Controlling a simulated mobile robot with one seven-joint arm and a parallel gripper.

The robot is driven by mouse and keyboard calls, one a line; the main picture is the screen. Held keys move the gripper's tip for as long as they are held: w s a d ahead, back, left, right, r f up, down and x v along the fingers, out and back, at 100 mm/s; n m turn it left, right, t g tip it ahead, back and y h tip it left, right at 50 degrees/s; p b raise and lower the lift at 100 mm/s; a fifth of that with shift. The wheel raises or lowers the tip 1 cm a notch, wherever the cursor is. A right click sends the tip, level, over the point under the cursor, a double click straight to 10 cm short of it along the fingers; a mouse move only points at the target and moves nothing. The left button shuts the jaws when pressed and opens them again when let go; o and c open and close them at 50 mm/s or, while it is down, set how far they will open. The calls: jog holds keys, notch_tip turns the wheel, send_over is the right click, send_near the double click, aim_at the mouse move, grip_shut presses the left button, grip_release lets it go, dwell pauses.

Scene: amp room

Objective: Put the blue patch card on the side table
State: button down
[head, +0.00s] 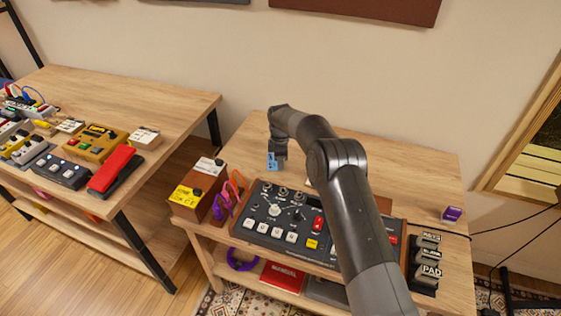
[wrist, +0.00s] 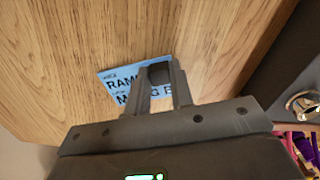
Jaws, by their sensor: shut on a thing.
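The blue patch card (head: 273,161) is light blue with dark print and is held in my gripper (head: 276,152) in the head view. In the wrist view the card (wrist: 117,85) lies between the fingers of my gripper (wrist: 160,80), which hide part of its lettering. My gripper is shut on it and points down over the back left part of the wooden table on the right (head: 405,166). The tabletop (wrist: 60,50) also fills much of the wrist view. I cannot tell whether the card touches the wood.
A dark control panel (head: 262,228) with knobs and buttons stands at this table's front. A yellow-and-brown box (head: 190,197) and purple and orange loops (head: 226,200) are at its left. A purple box (head: 452,214) sits at right. Another table (head: 165,100) holds several pedals.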

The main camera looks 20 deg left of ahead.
jog(key=c, duration=1.3)
grip_release()
jog(key=shift+o, duration=0.2)
notch_tip(320, 180, up, 12)
jog(key=shift+r, duration=0.1)
